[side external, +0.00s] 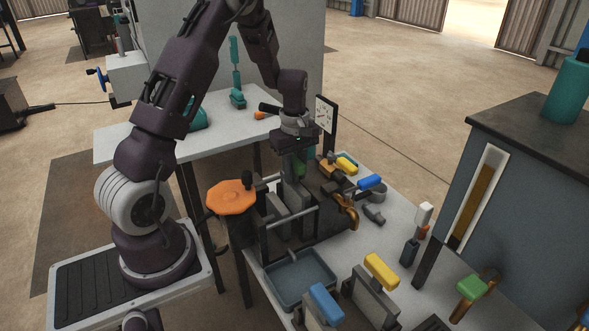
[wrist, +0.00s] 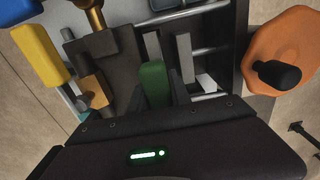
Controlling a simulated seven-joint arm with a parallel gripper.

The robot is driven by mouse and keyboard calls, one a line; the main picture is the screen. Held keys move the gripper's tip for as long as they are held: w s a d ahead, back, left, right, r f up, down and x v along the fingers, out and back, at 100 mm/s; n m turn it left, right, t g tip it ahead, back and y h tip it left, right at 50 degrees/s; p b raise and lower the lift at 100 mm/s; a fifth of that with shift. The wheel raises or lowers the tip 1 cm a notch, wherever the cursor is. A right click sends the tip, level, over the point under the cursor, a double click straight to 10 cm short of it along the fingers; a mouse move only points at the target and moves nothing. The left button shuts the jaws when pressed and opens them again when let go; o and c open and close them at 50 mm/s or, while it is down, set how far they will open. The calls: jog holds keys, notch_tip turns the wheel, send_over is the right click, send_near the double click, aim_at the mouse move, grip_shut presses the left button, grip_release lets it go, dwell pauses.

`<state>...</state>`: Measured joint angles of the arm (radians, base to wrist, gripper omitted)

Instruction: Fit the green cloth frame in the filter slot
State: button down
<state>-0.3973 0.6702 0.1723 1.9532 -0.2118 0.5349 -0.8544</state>
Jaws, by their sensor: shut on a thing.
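My gripper (side external: 297,158) hangs over the screw press and is shut on the green handle of the green cloth frame (wrist: 153,83). In the side view only a bit of that green handle shows between the fingers. The press (side external: 264,243) has dark rails with upright grey plates (side external: 277,214) standing between them; plates also show in the wrist view (wrist: 184,55). The frame's lower part and the filter slot are hidden by my gripper and the plates, so I cannot tell whether the frame sits in the slot.
An orange handwheel (side external: 231,197) with a black knob stands at the press's left end. A blue-grey tray (side external: 295,278) lies in front. Yellow-handled (side external: 381,270) and blue-handled (side external: 325,303) frames stand at the front. More yellow- and blue-topped items (side external: 370,182) and brass parts crowd the right.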

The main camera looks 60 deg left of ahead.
jog(key=shift+f, duration=0.95)
jog(key=shift+r, duration=0.6)
jog(key=shift+f, duration=0.5)
jog(key=c, duration=1.1)
grip_release()
jog(key=shift+f, duration=0.1)
